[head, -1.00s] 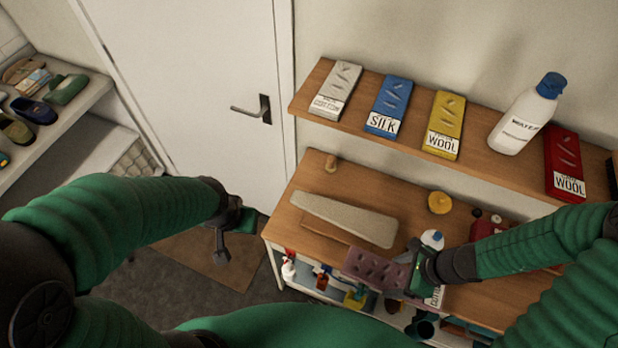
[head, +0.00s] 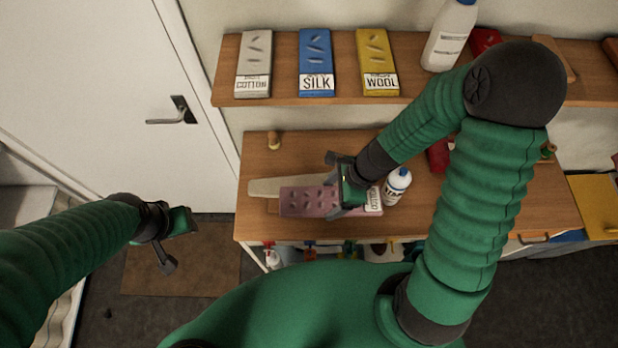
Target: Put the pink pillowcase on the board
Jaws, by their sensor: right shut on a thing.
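The pink pillowcase (head: 305,201) is a flat, folded mauve-pink pack with slits and a white COTTON label at its right end. My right gripper (head: 347,190) is shut on it near the label end. The pillowcase is over the front part of the pale grey board (head: 268,186), which lies on the wooden table and shows behind and left of it. I cannot tell whether the pillowcase touches the board. My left gripper (head: 178,243) is open and empty, out over the floor left of the table.
A white bottle (head: 397,186) stands close right of the pillowcase. A small wooden peg (head: 274,140) is at the table's back left. The shelf above holds white, blue (head: 316,55) and yellow packs and a large bottle (head: 450,38). A door is at the left.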

